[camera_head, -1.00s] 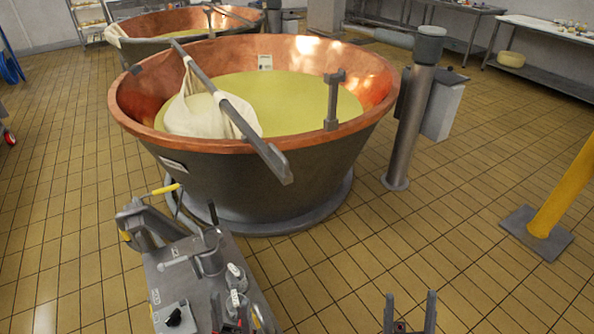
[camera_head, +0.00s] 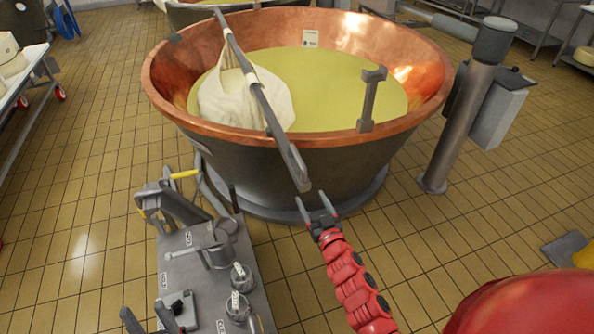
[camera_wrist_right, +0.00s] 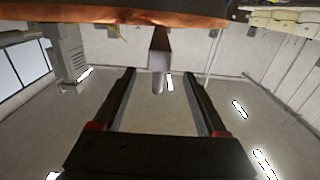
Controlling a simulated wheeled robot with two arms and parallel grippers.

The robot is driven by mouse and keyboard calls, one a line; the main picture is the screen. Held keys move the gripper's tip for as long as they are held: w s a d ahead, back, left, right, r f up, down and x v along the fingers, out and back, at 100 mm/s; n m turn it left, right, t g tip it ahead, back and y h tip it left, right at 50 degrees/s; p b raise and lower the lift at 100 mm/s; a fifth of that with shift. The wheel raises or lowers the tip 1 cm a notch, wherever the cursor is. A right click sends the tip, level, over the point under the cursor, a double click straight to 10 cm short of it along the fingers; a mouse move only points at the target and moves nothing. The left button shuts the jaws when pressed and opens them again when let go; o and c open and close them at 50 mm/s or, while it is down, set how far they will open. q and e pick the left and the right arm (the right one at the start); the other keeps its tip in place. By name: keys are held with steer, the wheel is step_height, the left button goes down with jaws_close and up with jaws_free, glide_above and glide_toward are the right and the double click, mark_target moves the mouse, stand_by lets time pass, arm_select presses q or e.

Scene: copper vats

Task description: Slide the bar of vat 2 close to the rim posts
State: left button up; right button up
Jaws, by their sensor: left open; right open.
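The near copper vat (camera_head: 410,128) holds pale yellow liquid; its label is too small to read. A long dark grey bar (camera_head: 267,105) lies across it, with white cloth (camera_head: 222,101) hanging from it inside. The bar's near end sticks out over the front rim. A grey post (camera_head: 368,102) stands at the front rim, right of the bar and apart from it. My right gripper (camera_head: 311,197) is open just below and in front of the bar's end. In the right wrist view the bar end (camera_wrist_right: 158,62) shows between the open fingers. My left gripper (camera_head: 142,308) is open at the bottom left.
A grey control panel (camera_head: 205,270) with knobs and levers stands before the vat at lower left. A thick grey column (camera_head: 460,125) stands to the right. A cart (camera_head: 22,85) with cheeses is at far left.

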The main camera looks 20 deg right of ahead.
mark_target(298, 172)
steer(key=w+p, duration=0.1)
steer(key=w, duration=1.1)
steer(key=shift+w+a+f, duration=0.1)
steer(key=shift+w+f, duration=0.05)
steer(key=shift+w, duration=0.3)
steer(key=shift+c, duration=0.2)
jaws_close()
stand_by(0.6)
